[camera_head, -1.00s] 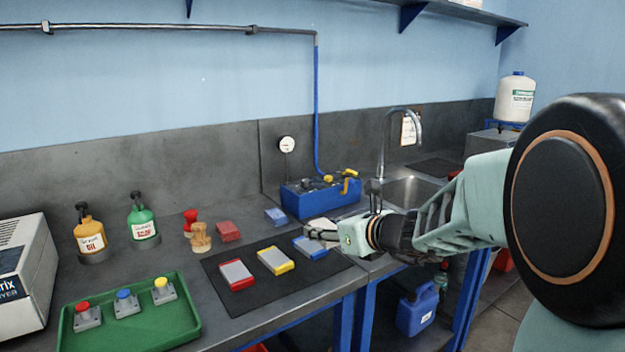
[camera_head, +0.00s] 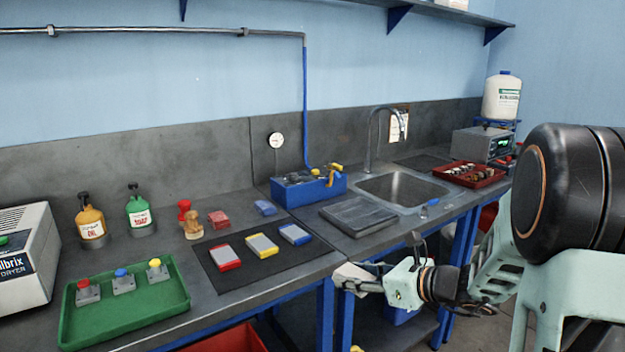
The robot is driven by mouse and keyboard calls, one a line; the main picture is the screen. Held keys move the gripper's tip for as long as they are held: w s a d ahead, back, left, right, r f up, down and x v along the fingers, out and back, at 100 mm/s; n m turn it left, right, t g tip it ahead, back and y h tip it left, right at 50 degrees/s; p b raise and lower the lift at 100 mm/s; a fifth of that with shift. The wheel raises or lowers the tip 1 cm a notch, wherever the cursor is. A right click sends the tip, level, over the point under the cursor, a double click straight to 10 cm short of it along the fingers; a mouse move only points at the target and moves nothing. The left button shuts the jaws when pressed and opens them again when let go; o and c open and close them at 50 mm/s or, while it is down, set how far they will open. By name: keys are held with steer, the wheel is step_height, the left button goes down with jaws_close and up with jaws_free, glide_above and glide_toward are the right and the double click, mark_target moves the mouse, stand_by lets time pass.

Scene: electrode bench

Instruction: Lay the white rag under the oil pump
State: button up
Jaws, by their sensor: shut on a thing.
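The oil pump (camera_head: 91,222) is an orange bottle with a black pump head and a white label. It stands upright on the bench at the left, with a dark round base at its foot. My gripper (camera_head: 367,282) is in front of the bench's front edge at the lower middle, well to the right of the oil pump. It is shut on a small pale thing at its tips, seemingly the white rag (camera_head: 349,273). The rag's full shape is hard to tell at this size, and the fingers partly hide it.
A green bottle (camera_head: 140,212) stands right of the oil pump. A green tray (camera_head: 125,317) with button boxes lies in front. A black mat (camera_head: 225,279) holds three coloured blocks. A blue box (camera_head: 308,188), a grey slab (camera_head: 358,214) and a sink (camera_head: 402,189) are further right.

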steer(key=s+d+f+n+g+y, duration=0.2)
steer(key=s+d+f, duration=0.25)
steer(key=s, duration=0.35)
step_height(320, 180, up, 12)
steer(key=p, duration=1.9)
steer(key=shift+w+f+h, duration=0.2)
steer(key=shift+f+h, duration=0.05)
steer(key=shift+h, duration=0.05)
steer(key=shift+a, duration=0.1)
